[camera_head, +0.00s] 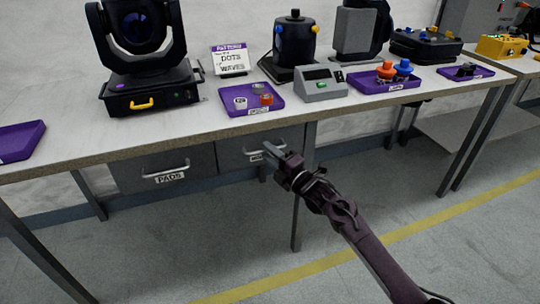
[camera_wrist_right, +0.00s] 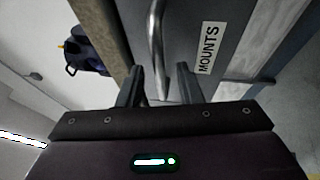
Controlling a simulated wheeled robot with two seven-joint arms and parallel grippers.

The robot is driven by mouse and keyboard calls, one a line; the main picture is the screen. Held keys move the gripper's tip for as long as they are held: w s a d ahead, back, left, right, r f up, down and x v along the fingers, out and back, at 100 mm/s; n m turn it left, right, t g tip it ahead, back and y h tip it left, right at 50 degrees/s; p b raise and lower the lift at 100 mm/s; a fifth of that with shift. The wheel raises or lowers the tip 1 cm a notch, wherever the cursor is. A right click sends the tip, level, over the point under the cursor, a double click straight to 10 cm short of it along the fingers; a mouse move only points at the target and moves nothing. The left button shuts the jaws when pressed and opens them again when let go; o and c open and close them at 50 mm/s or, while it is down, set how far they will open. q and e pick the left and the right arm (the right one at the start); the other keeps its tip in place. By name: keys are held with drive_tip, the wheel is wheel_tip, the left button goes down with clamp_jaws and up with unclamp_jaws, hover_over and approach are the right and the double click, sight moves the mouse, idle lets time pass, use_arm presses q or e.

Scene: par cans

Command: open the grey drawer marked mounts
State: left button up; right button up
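The grey drawer marked mounts (camera_head: 230,153) is under the bench, right of the pads drawer, with its front looking flush and shut. In the right wrist view its front (camera_wrist_right: 195,22) carries the MOUNTS label (camera_wrist_right: 207,48), which my gripper partly covers in the head view. Its silver bar handle (camera_wrist_right: 155,40) runs down between the fingers of my right gripper (camera_wrist_right: 160,72). That gripper is open, with a gap visible between each finger and the bar. In the head view, the right gripper (camera_head: 275,158) is at the handle. My left gripper is not in view.
The pads drawer (camera_head: 140,171) is to the left. The bench edge (camera_head: 185,141) overhangs the drawers, and a bench leg (camera_head: 302,200) stands just right of them. A purple tray (camera_head: 235,106) sits above. Floor in front is clear.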

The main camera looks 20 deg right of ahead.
drive_tip(key=shift+w, duration=0.15)
clamp_jaws()
idle(0.4)
